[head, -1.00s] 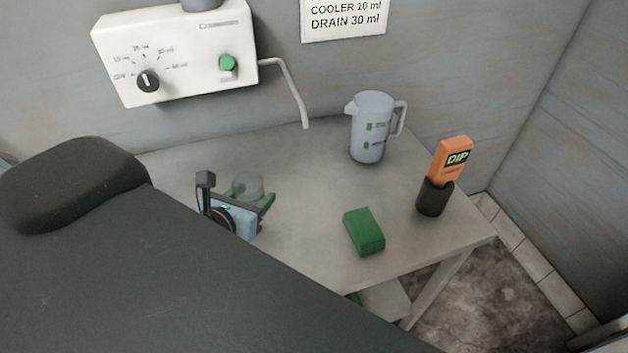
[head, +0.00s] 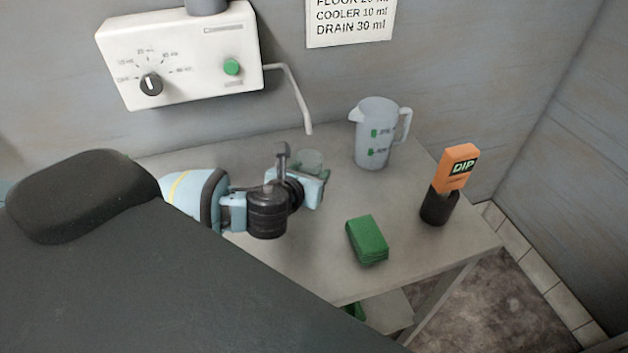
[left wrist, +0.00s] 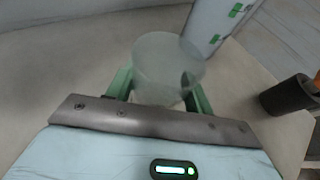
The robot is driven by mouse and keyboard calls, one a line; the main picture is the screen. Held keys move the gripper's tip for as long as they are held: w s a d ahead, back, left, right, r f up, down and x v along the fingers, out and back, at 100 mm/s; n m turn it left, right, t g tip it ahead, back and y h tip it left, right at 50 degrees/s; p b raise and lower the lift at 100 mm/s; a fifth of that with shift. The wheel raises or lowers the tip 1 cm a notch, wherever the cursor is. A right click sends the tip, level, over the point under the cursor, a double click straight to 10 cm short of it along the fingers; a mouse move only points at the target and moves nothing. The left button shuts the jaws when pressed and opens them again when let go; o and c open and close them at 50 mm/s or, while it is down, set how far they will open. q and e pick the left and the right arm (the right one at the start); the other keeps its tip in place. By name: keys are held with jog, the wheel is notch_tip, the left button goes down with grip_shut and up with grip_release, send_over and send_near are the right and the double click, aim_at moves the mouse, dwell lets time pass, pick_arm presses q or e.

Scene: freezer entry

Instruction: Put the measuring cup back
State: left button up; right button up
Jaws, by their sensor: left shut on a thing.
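The measuring cup, a small clear, greyish cup (head: 311,158), is upright at the far side of my left gripper (head: 314,174), below the end of the bent white pipe. In the left wrist view the cup (left wrist: 165,62) stands between the two green fingers, which are shut on it. Its lower part is partly hidden by the gripper. I cannot tell whether its base touches the table or how full it is. My right gripper is not in view.
A dispenser (head: 180,58) with a dial and green button hangs on the wall; its white pipe (head: 292,92) bends down.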

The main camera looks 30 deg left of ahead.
pick_arm(q)
jog(key=shift+w, duration=0.25)
jog(key=f, duration=0.3)
jog(key=shift+w+d, duration=0.2)
jog(key=shift+w, duration=0.2)
jog(key=shift+f, duration=0.25)
jog(key=shift+f, duration=0.15)
jog(key=o, duration=1)
jog(key=shift+s+r, duration=0.15)
jog(key=shift+r, duration=0.1)
jog(key=v, duration=1.1)
jog(key=shift+s+r, duration=0.1)
jog(key=shift+s, duration=0.3)
